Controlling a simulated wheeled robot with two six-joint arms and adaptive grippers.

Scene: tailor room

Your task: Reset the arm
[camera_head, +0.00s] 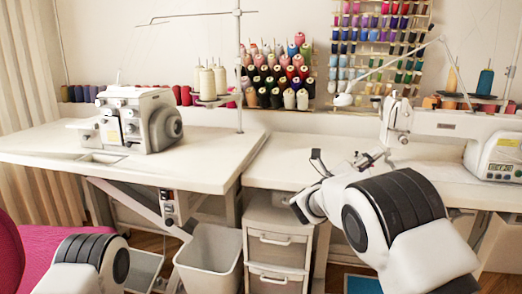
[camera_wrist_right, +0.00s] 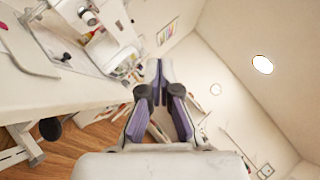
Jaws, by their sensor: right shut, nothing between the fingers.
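My right arm reaches in from the lower right of the head view, bent over the front of the right-hand table (camera_head: 280,176). Its gripper (camera_head: 374,157) is above this table, left of the white sewing machine (camera_head: 440,124). In the right wrist view the two fingers of the gripper (camera_wrist_right: 159,68) meet at their tips, with nothing between them. My left arm shows only as a white and black link at the lower left of the head view. Its gripper is out of view.
A serger (camera_head: 130,118) stands on the left table (camera_head: 40,145). Thread racks (camera_head: 280,78) are behind the tables. A grey bin (camera_head: 208,258) and a drawer unit (camera_head: 280,245) stand below. A pink chair (camera_head: 62,250) is at the lower left.

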